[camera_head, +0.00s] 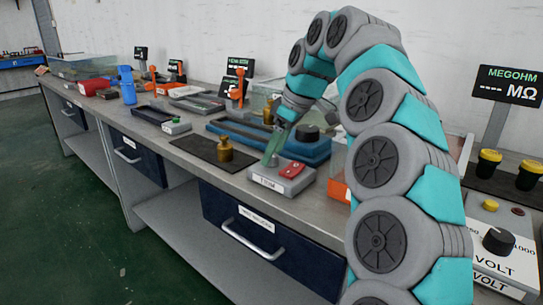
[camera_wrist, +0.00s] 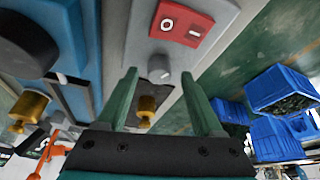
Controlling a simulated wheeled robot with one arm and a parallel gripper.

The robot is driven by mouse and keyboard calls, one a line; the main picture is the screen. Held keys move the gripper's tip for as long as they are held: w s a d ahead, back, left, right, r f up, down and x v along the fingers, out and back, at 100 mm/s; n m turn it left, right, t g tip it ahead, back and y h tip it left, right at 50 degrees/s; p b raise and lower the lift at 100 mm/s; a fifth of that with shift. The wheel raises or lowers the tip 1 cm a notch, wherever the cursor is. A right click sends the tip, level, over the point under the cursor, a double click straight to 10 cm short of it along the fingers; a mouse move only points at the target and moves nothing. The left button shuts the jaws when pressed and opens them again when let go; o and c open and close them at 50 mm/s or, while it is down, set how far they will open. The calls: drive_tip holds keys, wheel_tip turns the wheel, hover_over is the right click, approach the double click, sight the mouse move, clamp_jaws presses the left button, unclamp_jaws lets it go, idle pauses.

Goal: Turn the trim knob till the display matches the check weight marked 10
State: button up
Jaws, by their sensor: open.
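A grey box (camera_head: 282,178) with a red rocker switch (camera_head: 292,170) and a white front label stands at the bench's front edge. In the wrist view, a small grey knob (camera_wrist: 160,68) sits on this box beside the red switch (camera_wrist: 181,24); I take it as the trim knob. My gripper (camera_head: 272,152) is over the box, its green fingers open. In the wrist view the fingertips (camera_wrist: 159,76) appear either side of the knob; contact is not clear. A brass weight (camera_head: 225,149) stands on a black mat; its marking is unreadable. Which display belongs to the knob is unclear.
A blue device (camera_head: 262,141) with a large black knob (camera_head: 307,133) stands just behind the box. A black display (camera_head: 238,67) stands farther back. A MEGOHM display (camera_head: 509,85) and VOLT box (camera_head: 505,262) are at right. Blue bins (camera_wrist: 283,88) show in the wrist view.

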drive_tip(key=shift+f, duration=0.2)
clamp_jaws()
idle(0.5)
